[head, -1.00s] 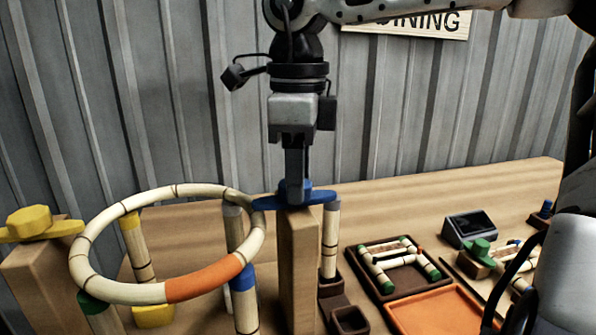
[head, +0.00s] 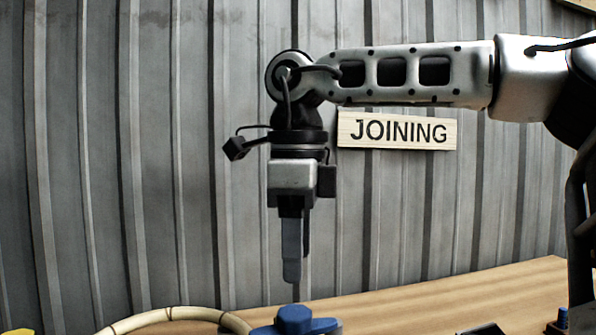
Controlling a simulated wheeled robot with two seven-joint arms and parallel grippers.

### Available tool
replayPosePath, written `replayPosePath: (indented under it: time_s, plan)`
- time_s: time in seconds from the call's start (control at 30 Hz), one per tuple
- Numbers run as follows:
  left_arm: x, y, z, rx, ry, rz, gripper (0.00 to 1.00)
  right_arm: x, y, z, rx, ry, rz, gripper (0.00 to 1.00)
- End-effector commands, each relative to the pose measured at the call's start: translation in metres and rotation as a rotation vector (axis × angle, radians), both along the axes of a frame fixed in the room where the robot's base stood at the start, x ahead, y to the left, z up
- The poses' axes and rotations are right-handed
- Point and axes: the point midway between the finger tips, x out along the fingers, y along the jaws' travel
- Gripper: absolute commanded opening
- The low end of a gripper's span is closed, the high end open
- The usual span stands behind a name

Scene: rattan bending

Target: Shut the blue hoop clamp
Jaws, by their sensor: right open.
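The blue hoop clamp (head: 295,321) shows at the bottom edge, a blue bar with a rounded knob on top. Its lower part and its post are cut off by the frame. The pale rattan hoop (head: 178,314) shows only its upper arc, left of the clamp. The clamp's left end lies close to the hoop's right side; I cannot tell whether it covers the rim. My right gripper (head: 292,278) points straight down above the clamp's knob, with a small gap between. It is open and holds nothing. My left gripper is not in view.
A corrugated metal wall stands behind, with a wooden JOINING sign (head: 397,130) on it. The wooden bench (head: 440,298) runs to the right. A dark device (head: 484,329) is partly cut off at the lower right.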

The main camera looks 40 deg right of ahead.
Motion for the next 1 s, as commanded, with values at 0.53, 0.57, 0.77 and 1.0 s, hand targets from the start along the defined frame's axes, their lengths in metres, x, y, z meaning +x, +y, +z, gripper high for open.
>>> replayPosePath:
  time_s: [0.53, 0.57, 0.77, 1.0]
  plan:
    - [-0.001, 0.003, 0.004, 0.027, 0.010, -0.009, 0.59, 0.000, 0.000, 0.087, -0.001, 0.001, 0.000, 0.59]
    - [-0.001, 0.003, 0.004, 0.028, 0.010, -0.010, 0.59, 0.000, 0.000, 0.087, -0.001, 0.001, 0.001, 0.59]
    - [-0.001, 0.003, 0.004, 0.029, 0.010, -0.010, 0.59, 0.000, 0.000, 0.088, -0.001, 0.001, 0.001, 0.59]
    - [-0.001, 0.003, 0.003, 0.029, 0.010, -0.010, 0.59, 0.000, 0.000, 0.087, -0.001, 0.001, 0.000, 0.59]
